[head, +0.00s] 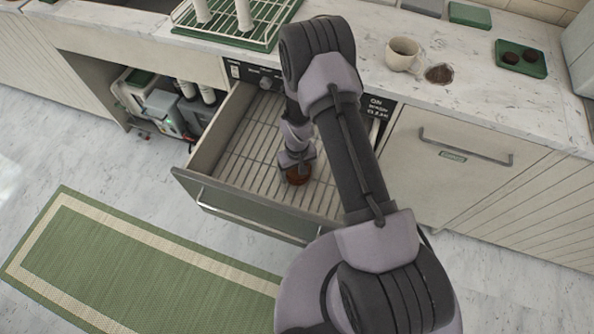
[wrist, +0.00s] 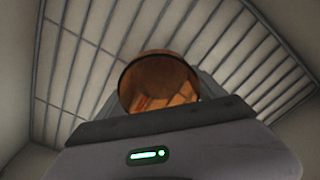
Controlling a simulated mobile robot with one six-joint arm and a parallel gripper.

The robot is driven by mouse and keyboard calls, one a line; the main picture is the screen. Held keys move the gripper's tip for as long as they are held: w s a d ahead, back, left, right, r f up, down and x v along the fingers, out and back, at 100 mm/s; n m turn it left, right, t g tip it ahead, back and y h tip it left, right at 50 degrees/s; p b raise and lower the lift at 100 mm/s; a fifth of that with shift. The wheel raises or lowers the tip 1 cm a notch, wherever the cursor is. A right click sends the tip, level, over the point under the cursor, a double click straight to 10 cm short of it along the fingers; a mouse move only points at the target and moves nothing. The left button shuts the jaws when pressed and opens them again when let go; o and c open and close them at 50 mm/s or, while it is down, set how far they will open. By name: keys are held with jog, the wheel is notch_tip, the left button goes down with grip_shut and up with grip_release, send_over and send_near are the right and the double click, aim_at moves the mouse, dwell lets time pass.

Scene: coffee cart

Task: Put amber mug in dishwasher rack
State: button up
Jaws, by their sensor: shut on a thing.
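The amber mug (head: 298,176) is a small brown-orange cup inside the open dishwasher drawer, low over the slatted rack (head: 250,150). In the wrist view the mug (wrist: 158,82) shows its round rim and see-through amber wall, with the rack wires (wrist: 85,60) behind it. My gripper (head: 297,160) is shut on the mug from above. The fingers are mostly hidden in the wrist view behind the gripper body. I cannot tell whether the mug touches the rack.
The drawer front (head: 250,215) stands out over the floor near the green mat (head: 140,260). On the counter are a cream mug (head: 403,55) beside a brown spill, a green tray (head: 522,60), and a drying rack (head: 250,25). The rack around the mug looks empty.

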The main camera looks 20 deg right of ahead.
jog(key=o, duration=1.5)
notch_tip(320, 180, up, 12)
jog(key=p, duration=0.5)
notch_tip(320, 180, up, 23)
jog(key=m+t, duration=0.2)
jog(key=m, duration=0.1)
send_over(297, 176)
jog(key=s, duration=0.1)
jog(key=s+a+r+m+t+y, duration=0.2)
jog(key=s+a+r+m+t, duration=0.1)
jog(key=s+r, duration=1.4)
jog(key=shift+s+a+t, duration=0.4)
jog(key=shift+s, duration=0.65)
